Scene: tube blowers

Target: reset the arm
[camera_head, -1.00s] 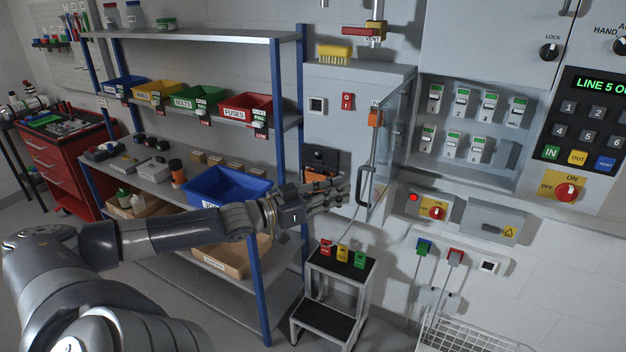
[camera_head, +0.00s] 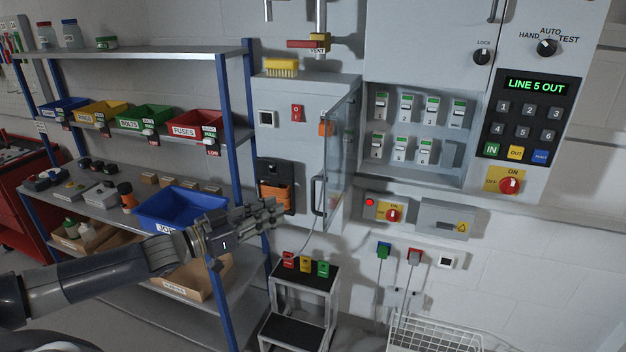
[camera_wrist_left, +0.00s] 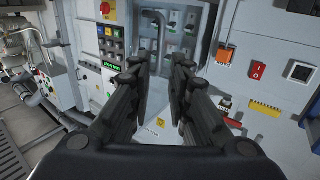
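My left gripper (camera_head: 265,213) is in front of the shelf and the grey cabinet in the head view, with its arm coming in from the left. In the left wrist view its two fingers (camera_wrist_left: 161,68) stand apart with nothing between them, so it is open and empty. Beyond the fingers the wrist view shows the wall panels, turned over. My right arm and right gripper are in neither view.
A shelf rack (camera_head: 160,52) with coloured bins and a blue tub (camera_head: 180,209) stands beside the gripper. The grey cabinet (camera_head: 290,88) has its clear door ajar. A step stool (camera_head: 303,277) stands below, and a keypad panel (camera_head: 526,118) is at right.

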